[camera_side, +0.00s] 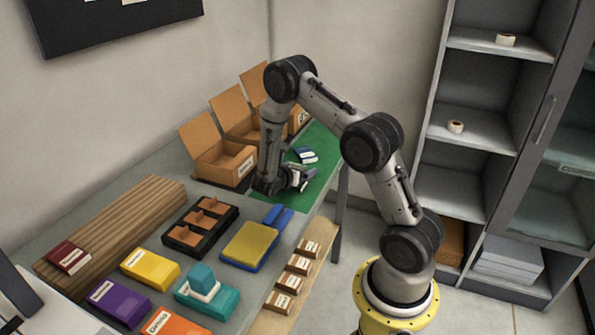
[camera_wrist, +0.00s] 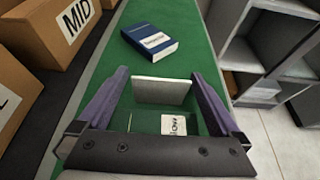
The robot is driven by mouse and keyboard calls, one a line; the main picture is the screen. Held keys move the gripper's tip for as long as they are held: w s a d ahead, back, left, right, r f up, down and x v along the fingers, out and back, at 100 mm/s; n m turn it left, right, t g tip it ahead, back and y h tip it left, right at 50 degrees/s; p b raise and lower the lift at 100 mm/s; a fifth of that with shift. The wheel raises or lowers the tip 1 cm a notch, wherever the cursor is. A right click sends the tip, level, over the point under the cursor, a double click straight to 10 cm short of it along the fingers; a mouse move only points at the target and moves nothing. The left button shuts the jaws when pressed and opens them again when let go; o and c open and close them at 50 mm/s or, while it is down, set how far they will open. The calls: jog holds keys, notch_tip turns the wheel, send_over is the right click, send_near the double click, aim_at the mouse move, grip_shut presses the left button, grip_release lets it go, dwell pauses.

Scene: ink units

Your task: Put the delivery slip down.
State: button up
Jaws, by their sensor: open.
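A pale, flat piece (camera_wrist: 162,90), which looks like the delivery slip, is between the fingers of my gripper (camera_wrist: 160,77) in the wrist view. Its face is towards the camera, and I cannot tell whether it touches the mat. My gripper is open, with a finger on each side of the piece and a gap to each. In the side view my gripper (camera_side: 298,180) is low over the green mat (camera_side: 322,148). Nearer the palm, a white label with dark letters (camera_wrist: 174,125) shows between the fingers; what it is on is partly hidden.
A dark blue box with a white label (camera_wrist: 150,40) lies on the mat beyond the fingers. Open cardboard boxes (camera_side: 225,162) line the mat's left side. A black divided tray (camera_side: 200,226) and a yellow-topped blue item (camera_side: 250,246) are nearer the camera. Shelves stand right.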

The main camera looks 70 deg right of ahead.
jog(key=shift+c, duration=0.2)
jog(key=c, duration=1.4)
jog(key=shift+r, duration=0.15)
jog(key=shift+c, duration=0.2)
